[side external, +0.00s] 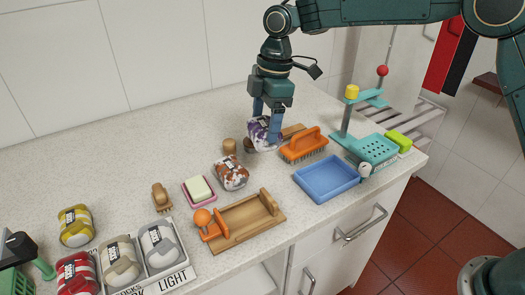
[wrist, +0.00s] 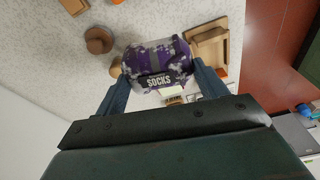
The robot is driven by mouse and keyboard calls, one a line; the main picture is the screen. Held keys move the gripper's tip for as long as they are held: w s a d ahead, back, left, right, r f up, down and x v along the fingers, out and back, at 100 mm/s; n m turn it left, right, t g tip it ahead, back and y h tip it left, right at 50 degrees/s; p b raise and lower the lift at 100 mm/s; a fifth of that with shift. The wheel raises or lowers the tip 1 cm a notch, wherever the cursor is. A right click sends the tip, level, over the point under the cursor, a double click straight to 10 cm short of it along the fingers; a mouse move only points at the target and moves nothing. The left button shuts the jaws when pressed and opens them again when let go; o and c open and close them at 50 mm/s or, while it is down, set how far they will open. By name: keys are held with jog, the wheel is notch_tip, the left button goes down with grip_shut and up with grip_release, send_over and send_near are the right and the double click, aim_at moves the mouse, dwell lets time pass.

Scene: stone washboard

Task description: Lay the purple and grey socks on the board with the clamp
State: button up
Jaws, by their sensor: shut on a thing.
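The purple and grey socks, a rolled bundle with a dark "SOCKS" label, show in the side view (side external: 257,134) at the back middle of the counter. In the wrist view the bundle (wrist: 150,62) sits between both fingers. My gripper (side external: 267,125) points down and is shut on the bundle; it also shows in the wrist view (wrist: 156,72). Whether the bundle touches the counter is hard to tell. A wooden board (side external: 240,222) with an orange round-knobbed clamp (side external: 203,219) lies at the front middle, with no socks on it.
An orange brush (side external: 303,146), blue tray (side external: 327,178) and teal stand (side external: 371,149) are right. Sock bins (side external: 185,273) stand front left.

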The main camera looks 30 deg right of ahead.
jog(key=shift+s+a+r+m, duration=0.25)
jog(key=shift+a+r+m, duration=0.35)
jog(key=shift+m, duration=0.1)
jog(key=s+a+r+m+t, duration=0.1)
jog(key=s+a+r+m, duration=0.25)
jog(key=a+m, duration=0.2)
notch_tip(320, 180, up, 6)
jog(key=m+h, duration=0.2)
jog(key=m, duration=0.7)
send_over(246, 219)
jog(key=shift+r+t, duration=0.1)
jog(key=shift+t, duration=0.2)
notch_tip(246, 219, down, 16)
jog(key=shift+f, duration=2)
jog(key=shift+f, duration=0.15)
